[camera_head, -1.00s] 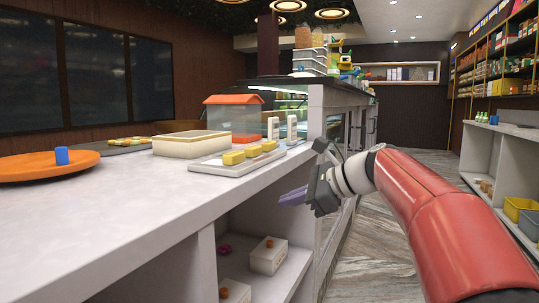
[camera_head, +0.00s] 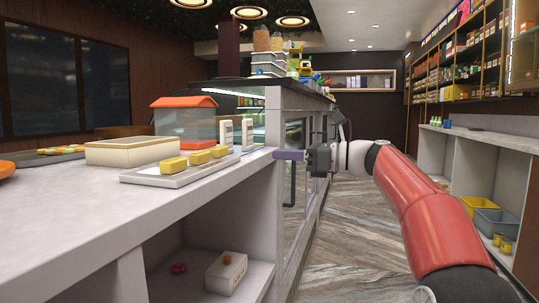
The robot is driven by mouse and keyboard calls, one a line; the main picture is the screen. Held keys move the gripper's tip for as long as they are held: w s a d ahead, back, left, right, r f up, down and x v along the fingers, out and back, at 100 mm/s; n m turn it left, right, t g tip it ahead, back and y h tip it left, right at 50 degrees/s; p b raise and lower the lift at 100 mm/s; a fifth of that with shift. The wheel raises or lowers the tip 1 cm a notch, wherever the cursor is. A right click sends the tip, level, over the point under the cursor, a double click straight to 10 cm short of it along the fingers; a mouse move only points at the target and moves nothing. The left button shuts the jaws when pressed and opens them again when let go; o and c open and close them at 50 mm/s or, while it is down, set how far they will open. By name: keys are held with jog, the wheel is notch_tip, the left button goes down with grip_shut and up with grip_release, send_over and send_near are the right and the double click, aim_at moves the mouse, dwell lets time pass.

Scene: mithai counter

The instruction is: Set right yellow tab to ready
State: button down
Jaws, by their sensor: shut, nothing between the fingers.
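Several yellow tabs sit in a row on a pale board (camera_head: 150,180) on the counter; the right yellow tab (camera_head: 219,151) is the one nearest the counter's right end. The middle tab (camera_head: 200,157) and the left tab (camera_head: 173,164) stand beside it. I cannot make out any ready marking. My gripper (camera_head: 277,155) is shut and empty, with its purple-grey fingers pointing left. It is at the counter's right edge, to the right of the right tab and apart from it.
Two white upright blocks (camera_head: 247,134) stand just behind the right tab, near my gripper. A cream box (camera_head: 131,152) and an orange-lidded clear container (camera_head: 184,119) stand behind the board. The counter's front left (camera_head: 60,220) is clear. The aisle floor (camera_head: 350,220) is open.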

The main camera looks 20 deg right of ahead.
aim_at(224, 151)
jog(key=x, duration=1.2)
jog(key=shift+w+a, duration=0.1)
jog(key=shift+a, duration=0.05)
jog(key=shift+r+p+x, duration=0.2)
jog(key=shift+p+x, duration=1)
jog(key=shift+w+a+f, duration=0.1)
jog(key=shift+w+a, duration=0.1)
jog(key=shift+a, duration=0.1)
jog(key=shift+f, duration=0.15)
jog(key=shift+d, duration=0.1)
